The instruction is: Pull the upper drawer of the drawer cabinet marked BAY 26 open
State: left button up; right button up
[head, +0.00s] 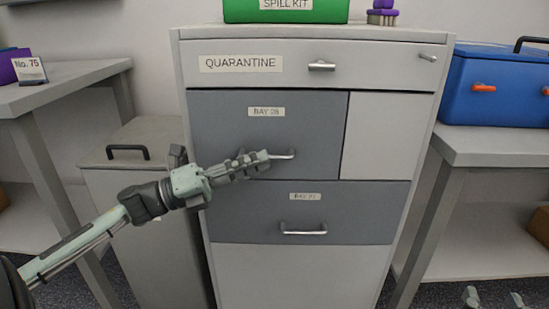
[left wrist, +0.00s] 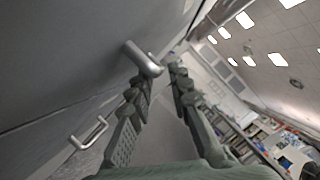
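The drawer cabinet (head: 306,276) stands in the middle of the head view. Its upper grey drawer (head: 220,118), with a small label that seems to read BAY 26, looks shut and flush. Its silver bar handle (head: 285,155) is partly hidden by my left gripper (head: 264,160). In the left wrist view, the handle (left wrist: 146,62) lies at the tips of my left gripper (left wrist: 157,82), whose fingers are apart. Whether they touch the handle I cannot tell. My right gripper (head: 494,299) shows only its two spread fingertips at the bottom right, empty and away from the cabinet.
Below is another grey drawer with a handle (head: 303,229); above is a QUARANTINE drawer (head: 380,65). A green spill kit (head: 287,13) sits on top. A lidded bin (head: 125,137) and a table (head: 60,82) stand left, a table with a blue cooler (head: 498,95) right.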

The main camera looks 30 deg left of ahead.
aim_at(272, 158)
pick_arm(q)
jog(key=shift+x, duration=1.9)
grip_shut()
